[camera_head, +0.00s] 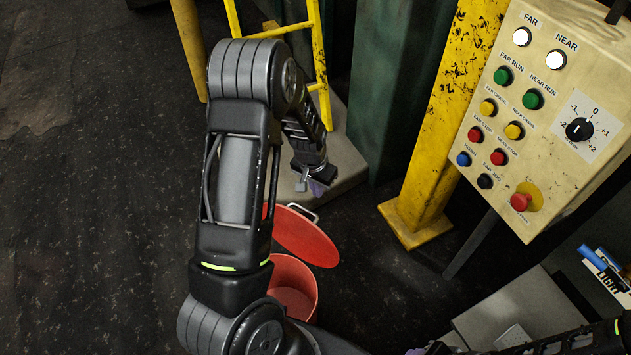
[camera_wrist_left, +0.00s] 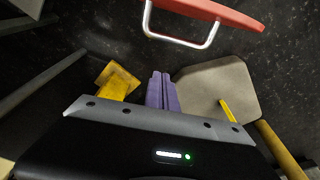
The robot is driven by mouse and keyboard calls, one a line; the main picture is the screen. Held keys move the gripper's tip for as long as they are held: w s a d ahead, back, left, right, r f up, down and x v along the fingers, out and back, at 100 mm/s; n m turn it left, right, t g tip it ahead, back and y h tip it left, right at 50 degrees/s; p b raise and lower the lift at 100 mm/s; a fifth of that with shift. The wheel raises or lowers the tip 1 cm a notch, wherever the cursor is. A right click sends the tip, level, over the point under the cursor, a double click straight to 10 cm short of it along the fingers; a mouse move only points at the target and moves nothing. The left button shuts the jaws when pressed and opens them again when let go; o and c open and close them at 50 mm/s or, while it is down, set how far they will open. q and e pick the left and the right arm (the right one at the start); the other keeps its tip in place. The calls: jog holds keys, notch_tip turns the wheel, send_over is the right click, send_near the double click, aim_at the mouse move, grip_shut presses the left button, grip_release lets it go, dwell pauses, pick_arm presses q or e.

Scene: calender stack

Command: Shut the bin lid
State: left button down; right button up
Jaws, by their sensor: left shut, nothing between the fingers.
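The red bin (camera_head: 297,284) stands on the floor, partly hidden behind my left arm. Its red lid (camera_head: 312,242) is open, tilted up on the bin's far side, with a pale wire handle (camera_head: 302,211) at its upper edge. My left gripper (camera_head: 320,187) is just above and beyond the handle, apart from it. In the left wrist view its purple fingers (camera_wrist_left: 162,92) are together and empty. The lid edge (camera_wrist_left: 215,10) and wire handle (camera_wrist_left: 182,42) show ahead of them.
A yellow post (camera_head: 432,170) and a control panel (camera_head: 545,110) with coloured buttons stand to the right. A yellow ladder-like rail (camera_head: 318,60), a pale base slab (camera_head: 345,160) and a green column (camera_head: 400,90) are behind. The dark floor (camera_head: 100,200) at left is clear.

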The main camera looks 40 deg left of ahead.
aim_at(302, 230)
pick_arm(q)
jog(key=shift+s+d+f+p, duration=0.15)
jog(key=shift+s+f, duration=0.2)
jog(key=shift+s, duration=0.25)
jog(key=shift+s+a+f+p, duration=0.1)
jog(key=shift+s+f+p, duration=0.05)
jog(key=shift+s+f, duration=0.35)
jog(key=shift+s+d+f+p, duration=0.15)
jog(key=shift+s+f, duration=0.1)
jog(key=shift+s, duration=0.4)
